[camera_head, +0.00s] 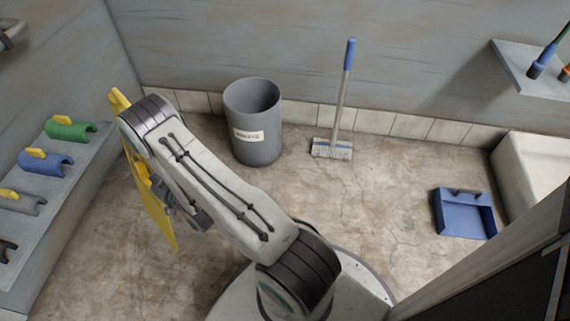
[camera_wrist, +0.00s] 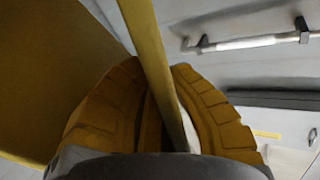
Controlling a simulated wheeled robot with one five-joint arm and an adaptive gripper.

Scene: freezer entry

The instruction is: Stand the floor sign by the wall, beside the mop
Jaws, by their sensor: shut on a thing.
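The yellow floor sign (camera_head: 158,215) is at the left in the head view, partly hidden behind my arm. My gripper (camera_wrist: 168,88) is shut on a narrow yellow bar or edge of the sign, which runs between the ribbed finger pads in the wrist view. A broad yellow panel of the sign (camera_wrist: 45,75) fills the left of that view. In the head view the sign hangs tilted; I cannot tell whether it touches the floor.
A grey labelled bin (camera_head: 255,135) stands by the back wall, left of the mop. A blue dustpan (camera_head: 464,215) lies on the floor at right, near a white block (camera_head: 530,175). A left ledge (camera_head: 75,185) holds colored clips.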

